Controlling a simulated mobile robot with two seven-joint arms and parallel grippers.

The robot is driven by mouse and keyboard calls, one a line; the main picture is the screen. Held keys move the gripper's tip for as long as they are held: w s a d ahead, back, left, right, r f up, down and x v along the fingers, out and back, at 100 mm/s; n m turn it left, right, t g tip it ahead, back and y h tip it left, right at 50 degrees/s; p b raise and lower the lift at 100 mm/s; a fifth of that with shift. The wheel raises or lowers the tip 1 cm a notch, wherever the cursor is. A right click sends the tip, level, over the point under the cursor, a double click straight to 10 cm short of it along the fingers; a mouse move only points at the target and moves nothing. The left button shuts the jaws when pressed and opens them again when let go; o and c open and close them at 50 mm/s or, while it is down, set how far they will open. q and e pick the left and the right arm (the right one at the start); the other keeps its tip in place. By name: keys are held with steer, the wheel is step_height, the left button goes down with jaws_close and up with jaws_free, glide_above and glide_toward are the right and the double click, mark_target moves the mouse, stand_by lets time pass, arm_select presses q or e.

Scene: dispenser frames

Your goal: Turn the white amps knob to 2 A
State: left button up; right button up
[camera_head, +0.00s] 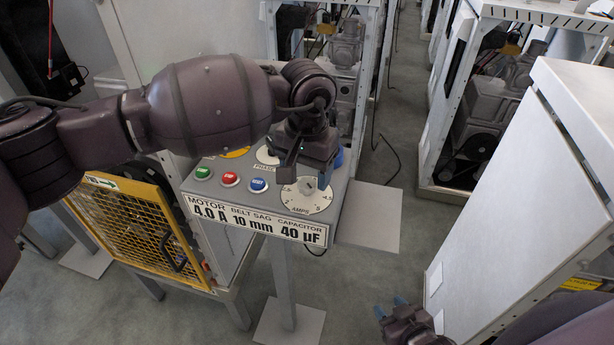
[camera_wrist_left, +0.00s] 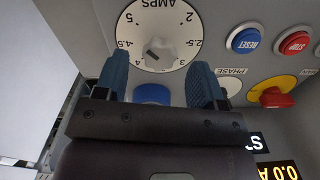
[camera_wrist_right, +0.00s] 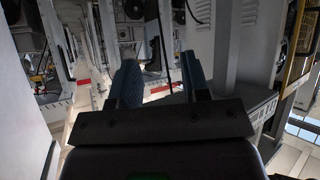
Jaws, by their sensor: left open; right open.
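The white amps knob (camera_head: 308,186) sits at the centre of its round white dial (camera_head: 325,203) on the grey panel's front right. In the left wrist view the knob (camera_wrist_left: 160,52) carries a short dark mark, and the dial shows numbers including 2 at upper right and 5 at upper left. I cannot tell surely which number the mark points to. My left gripper (camera_head: 308,168) is open just above the knob. In the left wrist view its blue fingertips (camera_wrist_left: 160,72) are apart, with the knob between and beyond them, not gripped. My right gripper (camera_head: 390,307) is open and empty, low at the bottom.
Green (camera_head: 203,173), red (camera_head: 230,179) and blue (camera_head: 258,185) buttons line the panel's left. A phase dial (camera_head: 267,156) and a red-handled yellow switch (camera_wrist_left: 273,95) are near my left gripper. A yellow mesh guard (camera_head: 135,225) stands left; a white cabinet (camera_head: 520,200) stands right.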

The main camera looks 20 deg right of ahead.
arm_select(q)
steer(key=shift+f, duration=0.95)
arm_select(e)
steer(key=shift+w+r, duration=0.35)
steer(key=shift+w, duration=0.1)
arm_select(q)
steer(key=c, duration=0.9)
arm_select(e)
steer(key=shift+s+d+f, duration=0.1)
steer(key=shift+s+f, duration=0.3)
steer(key=shift+s, duration=0.2)
steer(key=shift+f, duration=0.15)
